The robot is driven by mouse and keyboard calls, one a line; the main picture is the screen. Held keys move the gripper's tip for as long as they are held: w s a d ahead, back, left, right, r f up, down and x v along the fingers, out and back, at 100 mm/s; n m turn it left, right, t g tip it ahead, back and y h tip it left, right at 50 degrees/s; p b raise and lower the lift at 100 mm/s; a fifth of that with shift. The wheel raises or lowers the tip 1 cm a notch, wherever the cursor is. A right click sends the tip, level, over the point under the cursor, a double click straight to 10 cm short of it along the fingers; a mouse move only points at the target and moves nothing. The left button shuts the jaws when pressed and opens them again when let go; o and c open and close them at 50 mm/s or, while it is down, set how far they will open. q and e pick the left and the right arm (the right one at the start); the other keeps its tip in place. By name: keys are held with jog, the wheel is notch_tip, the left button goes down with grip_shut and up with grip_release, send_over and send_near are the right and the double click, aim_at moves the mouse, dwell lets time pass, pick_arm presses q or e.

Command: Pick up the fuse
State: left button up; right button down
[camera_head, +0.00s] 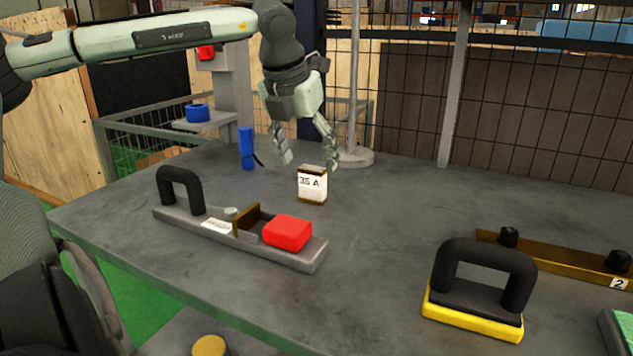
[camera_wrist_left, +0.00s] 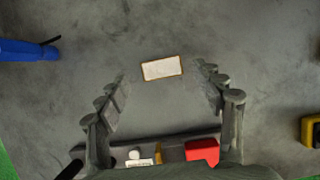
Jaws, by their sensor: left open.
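The fuse (camera_head: 312,185) is a small block with a white label reading "35 A" and brown edges, standing upright on the grey table. In the left wrist view its pale top (camera_wrist_left: 162,68) shows ahead of the fingertips, roughly between their lines. My left gripper (camera_head: 308,160) is open above and just behind the fuse, pointing down. In the left wrist view its two fingers (camera_wrist_left: 165,88) are spread wide with nothing between them. My right gripper is in neither view.
A grey fixture (camera_head: 172,213) with a black handle and a red block (camera_head: 288,232) lies in front of the fuse. A blue flashlight-like object (camera_head: 246,148) stands to the left. A yellow-based black handle (camera_head: 474,322) is at right. The table between is clear.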

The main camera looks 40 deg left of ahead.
aim_at(310, 169)
pick_arm(q)
jog(key=x, duration=0.4)
jog(key=shift+s+d+f+p, duration=0.1)
jog(key=shift+s+d+p, duration=0.1)
jog(key=shift+p, duration=0.1)
jog(key=shift+w+a+f, duration=0.1)
jog(key=shift+w+f, duration=0.15)
jog(key=shift+f, duration=0.2)
jog(key=c, duration=1.3)
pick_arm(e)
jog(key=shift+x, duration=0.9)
pick_arm(q)
jog(key=shift+r, duration=0.1)
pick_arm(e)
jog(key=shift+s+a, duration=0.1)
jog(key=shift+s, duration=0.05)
